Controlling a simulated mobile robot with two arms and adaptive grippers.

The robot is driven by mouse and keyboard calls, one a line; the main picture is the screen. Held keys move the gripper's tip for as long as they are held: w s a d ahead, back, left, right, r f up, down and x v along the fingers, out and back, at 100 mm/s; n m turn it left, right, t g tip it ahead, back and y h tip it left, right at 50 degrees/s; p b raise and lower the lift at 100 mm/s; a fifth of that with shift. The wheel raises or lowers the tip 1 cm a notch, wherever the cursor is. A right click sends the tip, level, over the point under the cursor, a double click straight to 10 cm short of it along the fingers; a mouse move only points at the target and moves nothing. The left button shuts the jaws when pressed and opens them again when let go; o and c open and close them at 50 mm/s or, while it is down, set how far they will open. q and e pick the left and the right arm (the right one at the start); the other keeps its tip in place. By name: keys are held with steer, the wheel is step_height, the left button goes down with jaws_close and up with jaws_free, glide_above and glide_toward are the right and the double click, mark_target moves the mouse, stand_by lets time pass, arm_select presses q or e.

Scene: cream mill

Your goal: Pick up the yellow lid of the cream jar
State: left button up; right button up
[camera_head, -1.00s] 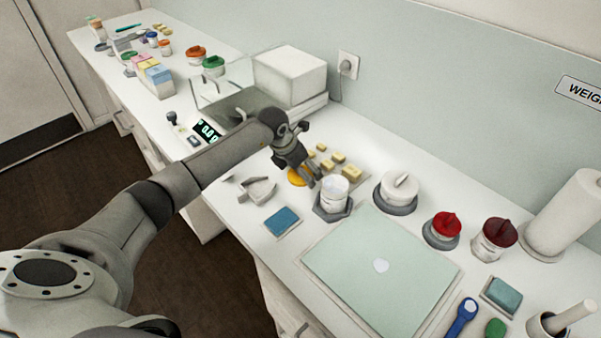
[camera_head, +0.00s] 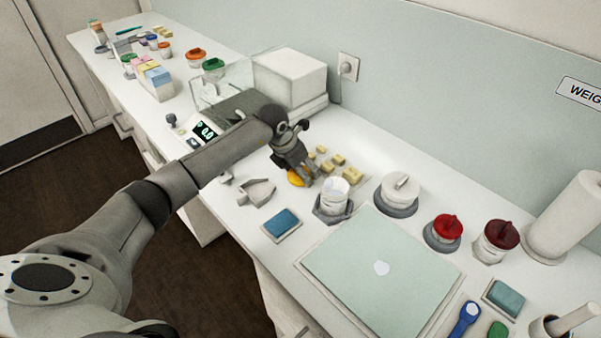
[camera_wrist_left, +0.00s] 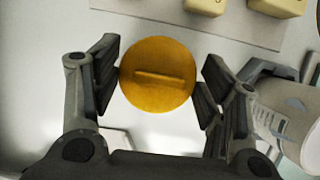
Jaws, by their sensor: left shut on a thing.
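The yellow lid (camera_wrist_left: 157,88) is a round disc with a raised bar across its top. In the wrist view it lies between the two fingers of my left gripper (camera_wrist_left: 160,82), which is shut on it from opposite sides. In the head view the lid (camera_head: 295,179) is partly hidden by the gripper, close to the counter; I cannot tell whether it touches the surface. The open white cream jar (camera_head: 335,190) stands in a dark holder to the right of the gripper. The jar also shows at the right edge of the wrist view (camera_wrist_left: 288,118). My right gripper is not in view.
Small yellow blocks (camera_head: 338,160) lie just beyond the gripper. A grey scoop (camera_head: 257,191) and a blue pad (camera_head: 281,224) lie on the near side. A lidded white jar (camera_head: 400,187) and a pale green mat (camera_head: 380,260) are to the right. A scale (camera_head: 205,132) stands to the left.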

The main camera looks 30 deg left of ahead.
arm_select(q)
step_height(320, 180, up, 2)
steer(key=shift+s+r+b, duration=0.1)
steer(key=shift+r+b, duration=0.05)
steer(key=shift+b, duration=0.4)
steer(key=s+d+r+b, duration=0.2)
steer(key=s+r+b, duration=0.3)
steer(key=s+r, duration=0.65)
steer(key=w+d+f+m+g+h+p, duration=0.1)
steer(key=w+d+m+h+p, duration=0.1)
steer(key=w+d+m+p, duration=0.55)
steer(key=shift+n, duration=0.75)
steer(key=shift+s+d+f+b, duration=0.2)
steer(key=shift+d+f+b, duration=0.25)
steer(key=shift+f, duration=0.3)
steer(key=shift+s+d+f+b, duration=0.2)
steer(key=shift+d+f+b, duration=0.15)
steer(key=shift+d+f, duration=0.25)
steer(key=shift+s+d+f+b, duration=0.2)
steer(key=shift+d+f+b, duration=0.2)
steer(key=shift+f, duration=0.45)
steer(key=shift+a+b, duration=0.1)
steer(key=shift+b, duration=0.25)
steer(key=shift+f+b, duration=0.6)
steer(key=shift+b, duration=0.35)
